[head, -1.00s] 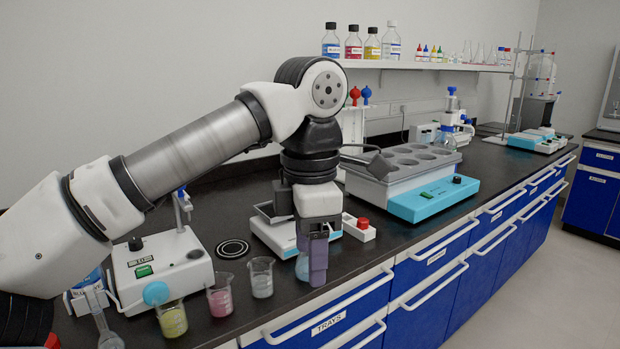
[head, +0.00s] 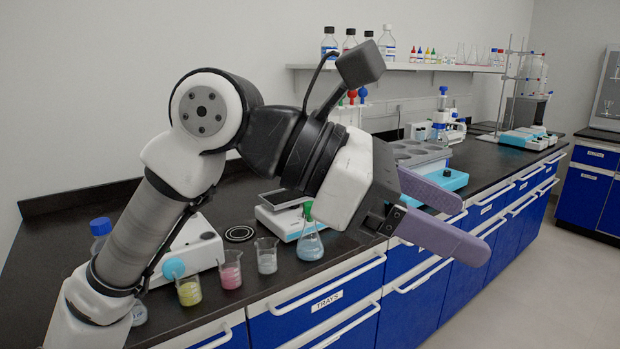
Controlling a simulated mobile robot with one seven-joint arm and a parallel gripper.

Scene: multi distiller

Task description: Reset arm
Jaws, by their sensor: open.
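My gripper (head: 442,213) is raised in front of the bench in the head view, pointing right and a little down. Its two purple-grey fingers are spread wide apart with nothing between them. My arm bends up from the lower left and covers part of the bench and shelf. A flask (head: 310,243) with blue liquid and a green top stands upright on the bench near the front edge, left of the gripper and apart from it.
Beakers with yellow (head: 190,291), pink (head: 230,270) and clear-grey (head: 267,256) contents stand along the bench front. Behind my gripper is a water bath (head: 420,153). A shelf (head: 430,68) of bottles runs along the wall. The floor (head: 545,270) at right is clear.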

